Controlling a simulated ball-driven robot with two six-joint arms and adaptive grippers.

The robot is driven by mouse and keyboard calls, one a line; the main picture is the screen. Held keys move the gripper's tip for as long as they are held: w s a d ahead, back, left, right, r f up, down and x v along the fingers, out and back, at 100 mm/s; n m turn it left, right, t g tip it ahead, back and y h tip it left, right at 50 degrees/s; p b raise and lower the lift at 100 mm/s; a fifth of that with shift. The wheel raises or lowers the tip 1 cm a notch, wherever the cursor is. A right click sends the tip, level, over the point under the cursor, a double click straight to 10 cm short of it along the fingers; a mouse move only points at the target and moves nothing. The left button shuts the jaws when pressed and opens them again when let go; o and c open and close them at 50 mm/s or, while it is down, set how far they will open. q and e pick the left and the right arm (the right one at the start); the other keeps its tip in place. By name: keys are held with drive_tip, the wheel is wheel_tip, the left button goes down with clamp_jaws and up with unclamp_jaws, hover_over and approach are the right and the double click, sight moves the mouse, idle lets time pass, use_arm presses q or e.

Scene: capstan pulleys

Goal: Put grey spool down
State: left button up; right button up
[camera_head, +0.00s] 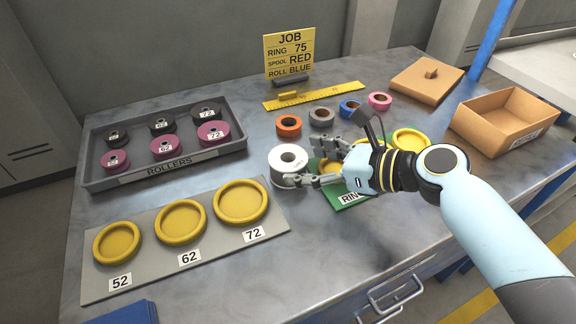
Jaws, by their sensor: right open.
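The grey spool (321,115) stands upright on the table, in the row of small coloured spools, between the orange spool (289,125) and the blue spool (350,108). My right gripper (308,162) is open, its fingers pointing left, nearer the front of the table than the grey spool and apart from it. A larger white roll (289,158) stands at its fingertips; I cannot tell whether they touch it. My left gripper is not in view.
A green board (350,203) with yellow rings lies partly hidden under my right arm. A rollers tray (95,182) stands at the left, a ring board (152,262) in front. A yellow ruler (335,93), job sign (289,57) and cardboard box (490,128) stand behind and right.

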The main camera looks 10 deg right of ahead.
sight(301, 165)
drive_tip(key=x, duration=0.5)
drive_tip(key=shift+s+f+b, duration=0.15)
drive_tip(key=shift+f+b, duration=0.1)
drive_tip(key=shift+b, duration=0.15)
drive_tip(key=shift+r, duration=0.1)
drive_tip(key=c, duration=1.1)
